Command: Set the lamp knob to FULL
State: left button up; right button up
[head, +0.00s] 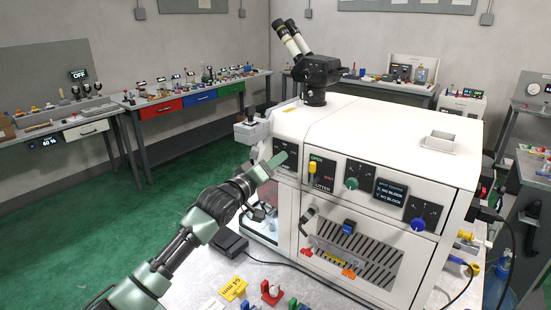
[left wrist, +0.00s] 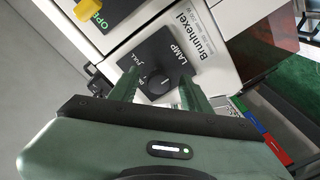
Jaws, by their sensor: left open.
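The black lamp panel (left wrist: 180,57) is marked LAMP and FULL, with a third label partly hidden. Its dark round knob (left wrist: 158,82) sits in the left wrist view between my left gripper's fingers. My left gripper (left wrist: 159,75) is open, with one finger on each side of the knob. I cannot tell whether they touch it. A small pale mark shows on the knob, but its setting is too unclear to read. In the head view my left gripper (head: 270,167) is in front of the panel (head: 285,152) at the machine's left end and hides the knob. My right gripper is not in view.
The white machine (head: 390,130) carries a microscope (head: 314,72). Beside the lamp panel are a yellow shutter lever (head: 312,168), a green knob (head: 352,183) and a blue knob (head: 418,224). Small parts and a yellow tag (head: 233,288) lie on the bench in front.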

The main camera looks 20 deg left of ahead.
pick_arm(q)
jog(key=shift+w+d, duration=0.2)
jog(key=shift+w, duration=0.35)
grip_shut()
